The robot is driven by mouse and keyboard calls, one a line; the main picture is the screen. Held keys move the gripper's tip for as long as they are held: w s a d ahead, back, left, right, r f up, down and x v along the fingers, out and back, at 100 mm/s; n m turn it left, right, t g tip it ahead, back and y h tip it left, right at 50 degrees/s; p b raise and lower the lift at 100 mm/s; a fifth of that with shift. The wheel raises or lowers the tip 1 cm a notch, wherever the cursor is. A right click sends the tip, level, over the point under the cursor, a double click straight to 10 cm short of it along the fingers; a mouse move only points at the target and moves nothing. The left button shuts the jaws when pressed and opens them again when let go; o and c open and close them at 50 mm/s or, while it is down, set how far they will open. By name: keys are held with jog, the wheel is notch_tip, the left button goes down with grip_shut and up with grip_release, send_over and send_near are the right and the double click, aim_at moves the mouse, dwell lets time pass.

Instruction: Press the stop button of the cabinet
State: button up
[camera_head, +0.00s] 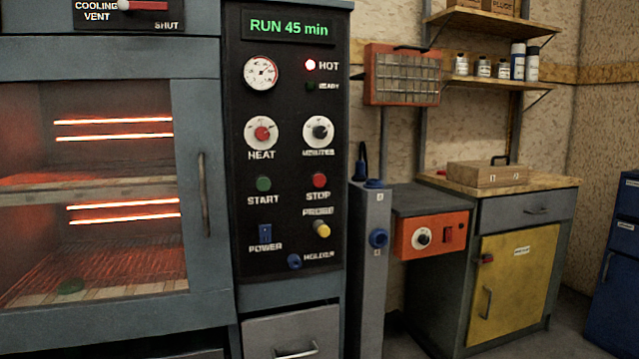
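The cabinet (210,135) stands at the left with a black control panel (287,100). The red stop button (320,180) sits above the label STOP, right of the green start button (263,183). The display (288,27) reads RUN 45 min. The red lamp beside HOT (310,65) is lit; the lamp below it is dark. Heating rods (115,121) glow behind the cabinet door's window (90,200), and the door looks shut. My gripper is not in view.
Other controls crowd the panel: the heat knob (262,133), minutes knob (320,131), blue power switch (265,233) and yellow knob (321,229). A grey post with blue fittings (372,270) stands close right. A workbench with a yellow door (515,285) is further right.

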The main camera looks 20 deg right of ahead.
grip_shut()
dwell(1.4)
